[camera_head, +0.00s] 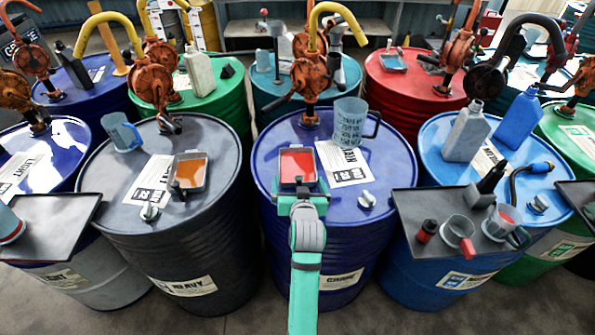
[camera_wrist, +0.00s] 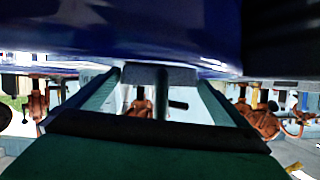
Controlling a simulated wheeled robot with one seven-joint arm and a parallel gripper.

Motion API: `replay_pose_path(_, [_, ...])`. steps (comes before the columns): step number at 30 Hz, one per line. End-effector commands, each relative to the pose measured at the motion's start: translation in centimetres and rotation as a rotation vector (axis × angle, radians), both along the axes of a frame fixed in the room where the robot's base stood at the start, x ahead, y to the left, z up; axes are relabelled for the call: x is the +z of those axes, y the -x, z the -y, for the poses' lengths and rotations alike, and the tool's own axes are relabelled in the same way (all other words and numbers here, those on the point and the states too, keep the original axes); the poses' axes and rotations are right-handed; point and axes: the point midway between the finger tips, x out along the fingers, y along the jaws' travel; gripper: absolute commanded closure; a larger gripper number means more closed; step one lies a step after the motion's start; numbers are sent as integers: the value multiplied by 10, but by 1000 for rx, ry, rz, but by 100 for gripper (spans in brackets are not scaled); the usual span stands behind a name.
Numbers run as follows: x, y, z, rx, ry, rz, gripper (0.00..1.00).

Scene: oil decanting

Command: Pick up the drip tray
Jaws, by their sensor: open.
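A small grey drip tray (camera_head: 298,150) with red liquid in it lies on top of the middle blue drum (camera_head: 268,178). My gripper (camera_head: 301,188) is at the tray's near edge, its teal fingers open. In the wrist view my gripper (camera_wrist: 159,77) has one finger on each side, with a grey piece (camera_wrist: 145,76), apparently the tray's near wall, between the tips. A dark stub stands in the gap there. I cannot tell whether the fingers touch the tray. A second tray (camera_head: 189,160) with orange liquid lies on the dark grey drum to the left.
A white label sheet (camera_head: 343,163), a clear measuring jug (camera_head: 348,122), a rusty hand pump (camera_head: 309,75) and a pale cap (camera_head: 367,199) are on the same drum. Drums crowd both sides.

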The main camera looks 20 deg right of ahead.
Motion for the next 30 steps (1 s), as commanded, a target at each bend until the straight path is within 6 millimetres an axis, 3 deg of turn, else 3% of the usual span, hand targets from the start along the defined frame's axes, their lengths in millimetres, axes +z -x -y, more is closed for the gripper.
replay_pose_path(2, [0,0,0,0,0,0,0])
replay_pose_path(7, [0,0,0,0,0,-1,38])
replay_pose_path(8, [1,0,0,0,1,2,40])
replay_pose_path(20, [4,0,0,0,1,2,40])
replay_pose_path(30, [25,0,-1,1,1,5,40])
